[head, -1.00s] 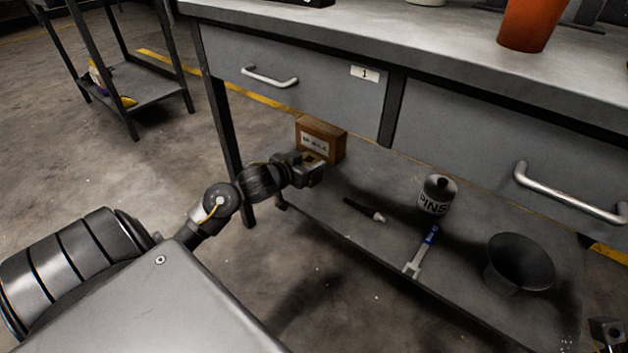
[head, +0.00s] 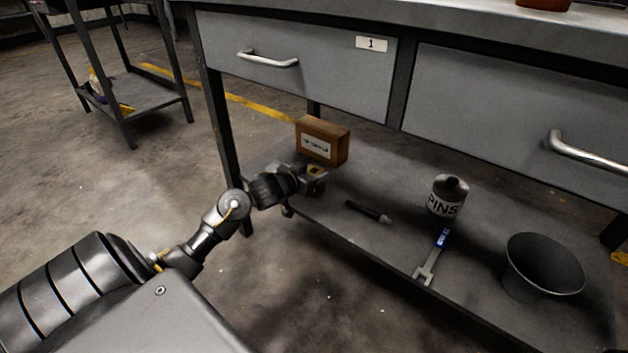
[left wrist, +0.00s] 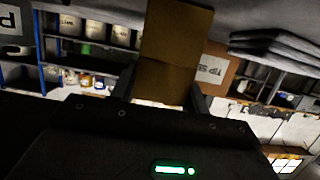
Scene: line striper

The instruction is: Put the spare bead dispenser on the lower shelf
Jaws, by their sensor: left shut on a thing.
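My left gripper (head: 316,178) is shut on a tan, block-shaped thing, seemingly the spare bead dispenser (left wrist: 172,58). In the left wrist view it stands out between the fingers. In the head view only a small yellowish part of it (head: 314,169) shows, the rest hidden by the fingers. The gripper is at the left end of the lower shelf (head: 345,225), just in front of a brown labelled box (head: 322,140). I cannot tell whether the held thing touches the shelf. My right gripper is out of view.
On the shelf are a dark pen-like tool (head: 369,212), a PINS can (head: 447,196), a blue-marked wrench-like tool (head: 432,258) and a dark bowl (head: 544,266). Drawers with handles (head: 268,60) hang above. A shelf post (head: 228,140) stands left of the gripper.

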